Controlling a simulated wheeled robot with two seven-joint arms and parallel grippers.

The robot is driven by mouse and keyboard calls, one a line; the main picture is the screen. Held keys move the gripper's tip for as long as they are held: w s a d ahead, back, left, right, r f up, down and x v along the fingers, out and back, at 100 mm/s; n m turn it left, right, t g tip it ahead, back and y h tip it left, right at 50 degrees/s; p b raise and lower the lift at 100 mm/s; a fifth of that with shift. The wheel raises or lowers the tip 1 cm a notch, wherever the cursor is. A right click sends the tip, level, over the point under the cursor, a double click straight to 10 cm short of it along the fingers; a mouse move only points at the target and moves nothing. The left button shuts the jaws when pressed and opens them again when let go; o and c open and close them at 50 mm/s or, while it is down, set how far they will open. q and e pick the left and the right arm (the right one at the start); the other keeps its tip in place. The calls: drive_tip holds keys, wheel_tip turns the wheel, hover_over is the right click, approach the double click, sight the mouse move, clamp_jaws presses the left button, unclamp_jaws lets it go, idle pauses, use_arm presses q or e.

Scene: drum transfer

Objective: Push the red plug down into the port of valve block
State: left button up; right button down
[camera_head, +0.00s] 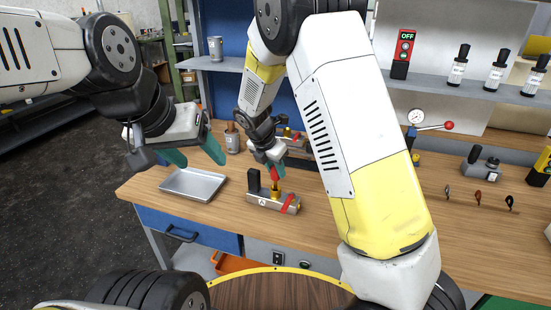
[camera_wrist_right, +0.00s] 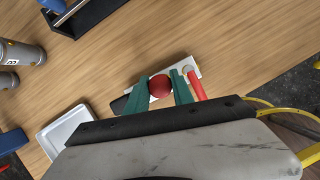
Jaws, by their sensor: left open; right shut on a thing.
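The valve block (camera_head: 262,202) is a grey metal block on the bench, with a brass port (camera_head: 276,187), a black upright part at its left and a red lever at its right. The red plug (camera_head: 274,174) stands over the brass port; whether it is seated cannot be told. My right gripper (camera_head: 271,165) is shut on the plug from above. In the right wrist view the plug's round red top (camera_wrist_right: 160,86) shows between the green fingers, with the block (camera_wrist_right: 184,68) beneath. My left gripper (camera_head: 196,154) is open and empty, above and left of the block.
A silver tray (camera_head: 194,184) lies left of the block. A grey canister (camera_head: 232,139) stands behind. Several small tools and a grey device (camera_head: 483,167) lie at the right of the bench. A shelf with bottles (camera_head: 458,66) runs along the back. Bench space in front of the block is clear.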

drive_tip(key=shift+f, duration=1.5)
drive_tip(key=c, duration=1)
unclamp_jaws()
drive_tip(key=shift+r, duration=0.15)
drive_tip(key=v, duration=0.7)
drive_tip(key=shift+s+r, duration=0.15)
drive_tip(key=shift+r, duration=0.1)
